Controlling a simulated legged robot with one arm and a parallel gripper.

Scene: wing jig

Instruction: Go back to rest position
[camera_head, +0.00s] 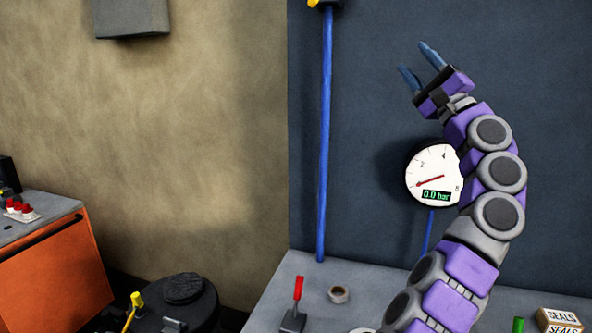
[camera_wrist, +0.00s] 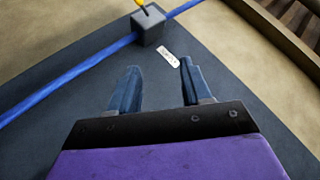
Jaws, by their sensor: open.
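My gripper (camera_head: 419,67) is raised high in front of the dark blue panel, above the round gauge. Its two blue fingers are apart, and nothing is between them. The open fingers also show in the wrist view (camera_wrist: 158,88), pointing toward the panel's upper part. My purple and grey arm reaches up from the lower right of the head view and covers the gauge's right edge.
The white gauge (camera_head: 432,176) reads 0.0 bar. A blue pipe (camera_head: 324,140) runs up to a grey block with a yellow part (camera_wrist: 148,27). On the grey bench (camera_head: 285,285) stand a red-handled lever (camera_head: 298,290), a small cup (camera_head: 339,294) and a SEALS box (camera_head: 560,319). An orange cabinet (camera_head: 55,270) stands left.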

